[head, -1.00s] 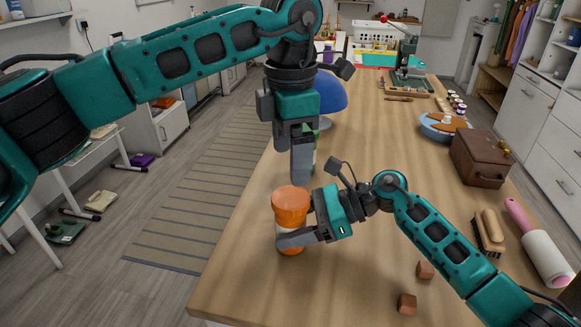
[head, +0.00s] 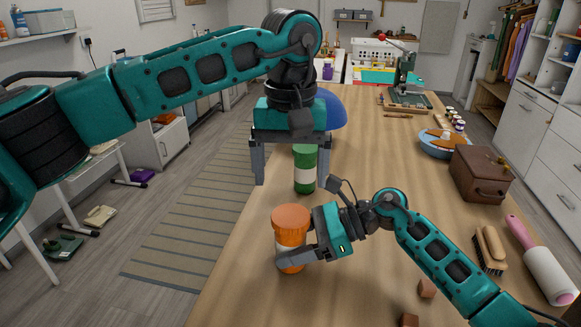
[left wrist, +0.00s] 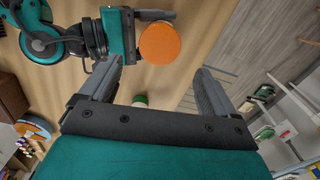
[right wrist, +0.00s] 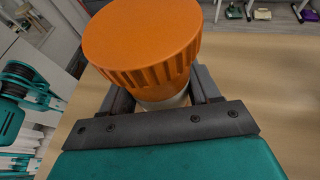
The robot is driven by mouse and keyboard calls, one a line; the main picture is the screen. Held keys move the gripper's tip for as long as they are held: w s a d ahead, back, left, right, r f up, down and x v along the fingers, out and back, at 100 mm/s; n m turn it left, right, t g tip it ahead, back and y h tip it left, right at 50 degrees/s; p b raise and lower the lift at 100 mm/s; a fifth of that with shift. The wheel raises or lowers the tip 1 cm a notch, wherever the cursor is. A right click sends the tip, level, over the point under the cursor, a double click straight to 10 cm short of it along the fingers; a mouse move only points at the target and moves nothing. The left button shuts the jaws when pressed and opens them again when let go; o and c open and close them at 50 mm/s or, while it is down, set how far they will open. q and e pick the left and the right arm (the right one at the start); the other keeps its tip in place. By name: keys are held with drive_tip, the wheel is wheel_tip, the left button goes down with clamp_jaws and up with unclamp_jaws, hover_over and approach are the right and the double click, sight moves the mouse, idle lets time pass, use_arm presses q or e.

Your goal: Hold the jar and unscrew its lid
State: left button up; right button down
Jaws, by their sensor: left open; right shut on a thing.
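The jar (head: 291,246) is orange with a pale label band and stands upright near the table's left edge. Its ribbed orange lid (head: 291,217) is on top; the lid also shows in the left wrist view (left wrist: 160,43) and large in the right wrist view (right wrist: 142,40). My right gripper (head: 284,260) is shut on the jar's body, below the lid. The lid partly hides its fingers in the right wrist view. My left gripper (head: 290,182) is open and empty, above and behind the jar with its fingers pointing down, apart from the lid.
A green bottle (head: 304,170) stands behind the jar, by my left gripper. Wooden blocks (head: 427,288), a brush (head: 489,249), a rolling pin (head: 541,262) and a brown box (head: 482,174) lie to the right. The table (head: 372,165) is clear in the middle.

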sight(290, 215)
use_arm(q)
drive_tip(key=m, duration=0.5)
drive_tip(key=shift+m, duration=0.4)
drive_tip(key=shift+f, duration=4)
